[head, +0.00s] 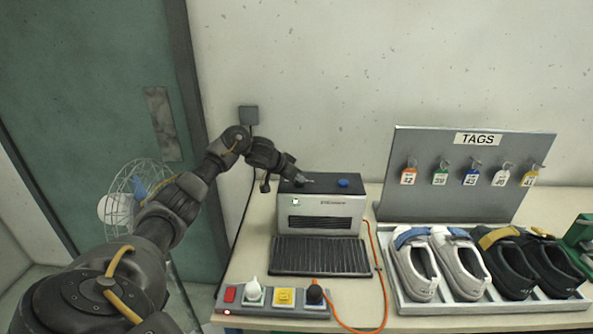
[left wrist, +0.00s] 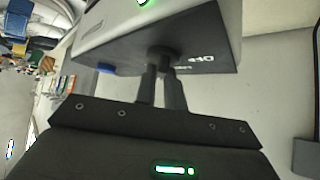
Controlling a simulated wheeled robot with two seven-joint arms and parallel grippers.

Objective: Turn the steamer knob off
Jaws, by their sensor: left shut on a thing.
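The steamer (head: 325,205) is a grey box with a dark top, standing against the wall in the head view. A blue button (head: 343,183) sits on its top right and also shows in the left wrist view (left wrist: 106,69). My left gripper (head: 300,181) reaches down to the top left of the steamer. In the left wrist view its two fingers (left wrist: 162,78) are shut on the steamer knob (left wrist: 162,54), a small dark knob on the dark top. White lettering (left wrist: 201,61) is printed beside the knob. The fingers hide part of the knob, so its pointing direction is unclear. My right gripper is not in view.
A dark ribbed plate (head: 320,257) lies in front of the steamer. A power strip (head: 270,299) with plugs is at the table's front edge. An orange cord (head: 383,290) runs on the right, beside a shoe tray (head: 400,299) and a tag board (head: 450,190).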

